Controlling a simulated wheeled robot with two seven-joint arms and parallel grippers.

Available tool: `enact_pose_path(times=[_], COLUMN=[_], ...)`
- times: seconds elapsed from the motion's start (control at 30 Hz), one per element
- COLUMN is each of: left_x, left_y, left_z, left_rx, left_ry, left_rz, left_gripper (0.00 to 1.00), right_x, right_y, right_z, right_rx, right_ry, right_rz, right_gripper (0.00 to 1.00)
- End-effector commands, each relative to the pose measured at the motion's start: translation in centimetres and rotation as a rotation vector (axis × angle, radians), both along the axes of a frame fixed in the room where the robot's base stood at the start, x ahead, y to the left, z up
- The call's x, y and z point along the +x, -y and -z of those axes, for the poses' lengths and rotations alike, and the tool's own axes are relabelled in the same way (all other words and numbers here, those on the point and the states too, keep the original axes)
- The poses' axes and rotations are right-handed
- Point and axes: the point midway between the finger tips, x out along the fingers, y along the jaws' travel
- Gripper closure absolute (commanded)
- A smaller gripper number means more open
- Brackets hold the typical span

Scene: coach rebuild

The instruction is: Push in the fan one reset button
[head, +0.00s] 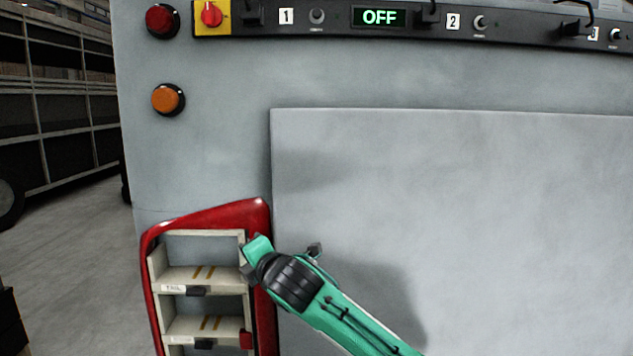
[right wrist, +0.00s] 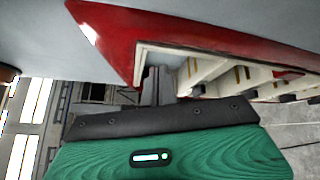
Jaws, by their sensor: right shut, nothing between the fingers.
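A dark control strip (head: 420,24) runs along the top of the grey panel in the head view. Beside its label "1" (head: 286,16) is a small round grey button (head: 317,15), whose caption is too small to read. I cannot tell whether it is out or in. My right gripper (head: 249,272) is well below the strip, at the right edge of the red-framed compartment unit. In the right wrist view its dark fingers (right wrist: 158,82) are shut and empty, close to the corner of the unit's opening. I cannot tell whether they touch it. My left gripper is out of view.
The red frame (head: 259,216) surrounds stacked pale compartments with dark latches. A raised grey cover (head: 460,180) fills the right. A red lamp (head: 162,20), an orange lamp (head: 167,99) and a red rotary switch (head: 211,14) are at upper left. A display (head: 379,17) reads "OFF".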

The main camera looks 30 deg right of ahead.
Motion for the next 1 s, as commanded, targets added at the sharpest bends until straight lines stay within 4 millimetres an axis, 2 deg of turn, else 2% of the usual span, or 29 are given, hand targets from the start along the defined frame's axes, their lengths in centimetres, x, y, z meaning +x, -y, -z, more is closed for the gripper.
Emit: enact_pose_path(times=[0.03,0.2,0.27,0.4,0.6,0.7,0.8,1.0], left_x=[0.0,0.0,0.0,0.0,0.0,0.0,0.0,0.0], left_y=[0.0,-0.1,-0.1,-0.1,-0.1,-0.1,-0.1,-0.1], left_z=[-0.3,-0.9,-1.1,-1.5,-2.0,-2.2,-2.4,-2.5], left_rx=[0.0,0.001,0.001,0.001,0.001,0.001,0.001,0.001], left_ry=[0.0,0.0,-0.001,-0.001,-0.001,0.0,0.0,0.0], left_rz=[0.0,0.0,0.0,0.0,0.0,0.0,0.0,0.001], left_gripper=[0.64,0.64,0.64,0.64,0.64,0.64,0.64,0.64], right_x=[0.0,-1.2,-2.1,-4.9,-10.5,-13.1,-15.2,-17.0], right_y=[0.5,1.7,2.2,3.5,5.5,6.3,6.9,7.4], right_z=[-4.0,-15.2,-19.1,-27.7,-38.4,-42.2,-44.8,-46.8], right_rx=[-0.076,-0.344,-0.439,-0.655,-0.938,-1.047,-1.125,-1.192], right_ry=[0.06,0.233,0.291,0.418,0.563,0.612,0.643,0.663], right_rz=[-0.003,0.004,0.019,0.074,0.196,0.256,0.307,0.35], right_gripper=[1.0,1.0,1.0,1.0,1.0,1.0,1.0,1.0])
